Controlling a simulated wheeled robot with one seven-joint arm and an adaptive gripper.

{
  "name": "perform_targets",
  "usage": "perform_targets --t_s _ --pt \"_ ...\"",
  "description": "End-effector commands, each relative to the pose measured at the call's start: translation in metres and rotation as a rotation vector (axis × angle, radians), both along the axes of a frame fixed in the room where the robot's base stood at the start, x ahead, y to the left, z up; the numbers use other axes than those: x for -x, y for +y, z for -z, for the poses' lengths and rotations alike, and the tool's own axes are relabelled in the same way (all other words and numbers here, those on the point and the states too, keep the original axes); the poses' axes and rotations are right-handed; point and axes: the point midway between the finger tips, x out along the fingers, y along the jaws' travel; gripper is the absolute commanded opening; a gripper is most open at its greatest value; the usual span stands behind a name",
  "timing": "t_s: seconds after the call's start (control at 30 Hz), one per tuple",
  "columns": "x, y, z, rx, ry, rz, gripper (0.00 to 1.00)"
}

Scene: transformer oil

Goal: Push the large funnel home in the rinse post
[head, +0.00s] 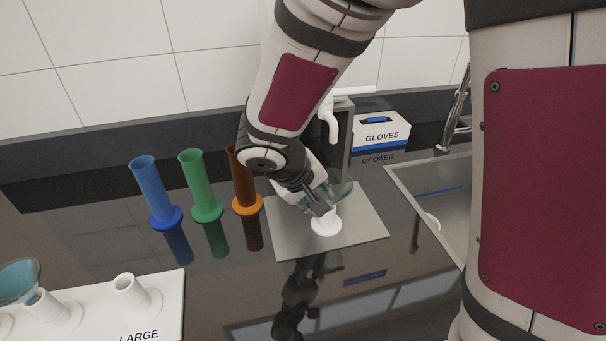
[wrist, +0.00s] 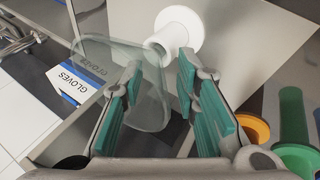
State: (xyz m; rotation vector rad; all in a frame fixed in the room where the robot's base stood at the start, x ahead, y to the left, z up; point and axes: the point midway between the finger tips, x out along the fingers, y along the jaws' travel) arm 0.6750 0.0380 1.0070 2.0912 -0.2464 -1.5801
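The large funnel, clear and greyish, shows in the wrist view (wrist: 118,72) with its wide cone beside and behind my left finger. In the head view it is a grey shape (head: 341,190) just behind my fingertips, mostly hidden. The white rinse post (head: 326,223) stands on the grey plate; it also shows in the wrist view (wrist: 179,32). The funnel is at the post's top and looks tilted; how deep it sits cannot be seen. My gripper (head: 322,208) is just above the post, its fingers apart (wrist: 160,66), with no thing clearly clamped between them.
Blue (head: 153,190), green (head: 200,185) and orange-brown (head: 246,190) tubes stand left of the plate (head: 365,232). A white tap (head: 330,118) and a gloves box (head: 381,132) are behind. A sink (head: 435,195) lies right. A white rack (head: 165,312) holds a bluish funnel (head: 18,278) front left.

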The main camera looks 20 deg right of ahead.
Motion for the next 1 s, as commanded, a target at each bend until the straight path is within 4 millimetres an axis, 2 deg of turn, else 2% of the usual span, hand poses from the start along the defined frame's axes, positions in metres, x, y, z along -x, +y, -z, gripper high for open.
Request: perform_targets --t_s 0.2,0.33,0.8,1.0 --pt "0.000 0.000 -0.001 0.000 0.000 0.000 0.28" --pt "0.002 0.005 -0.009 -0.001 -0.004 0.000 0.28" --pt "0.029 0.043 -0.083 -0.002 -0.004 -0.003 0.28" --pt "0.036 0.051 -0.099 0.000 -0.001 0.000 0.28"
